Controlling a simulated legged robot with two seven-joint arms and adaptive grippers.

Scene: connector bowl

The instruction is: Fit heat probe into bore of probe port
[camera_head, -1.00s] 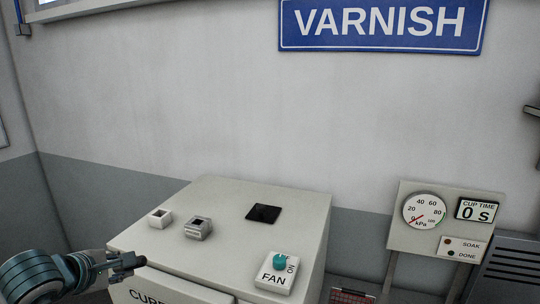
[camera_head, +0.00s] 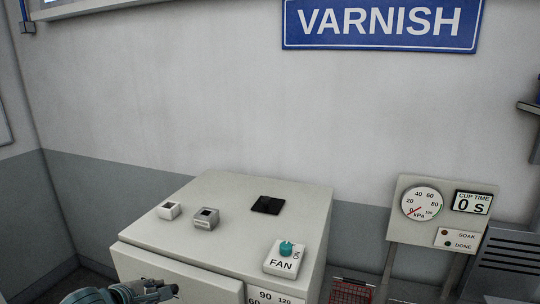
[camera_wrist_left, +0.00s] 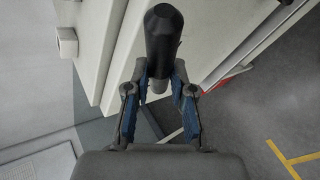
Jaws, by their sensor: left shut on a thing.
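My left gripper (camera_wrist_left: 158,90) is shut on a dark, rounded, cylindrical piece (camera_wrist_left: 163,40), which looks like the heat probe. A lighter grey end of it shows between the fingers. In the head view, my left gripper (camera_head: 165,290) is low at the left, in front of the cabinet and below its top; the probe is hard to make out there. Two small blocks with square openings sit on the cabinet top: a white one (camera_head: 169,210) and a grey one (camera_head: 206,219). I cannot tell which is the probe port. My right gripper is not in view.
The pale cabinet (camera_head: 225,190) also carries a dark square piece (camera_head: 267,205) and a FAN switch with a teal knob (camera_head: 286,248). A gauge panel (camera_head: 435,222) stands at the right. The space above the cabinet top is clear.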

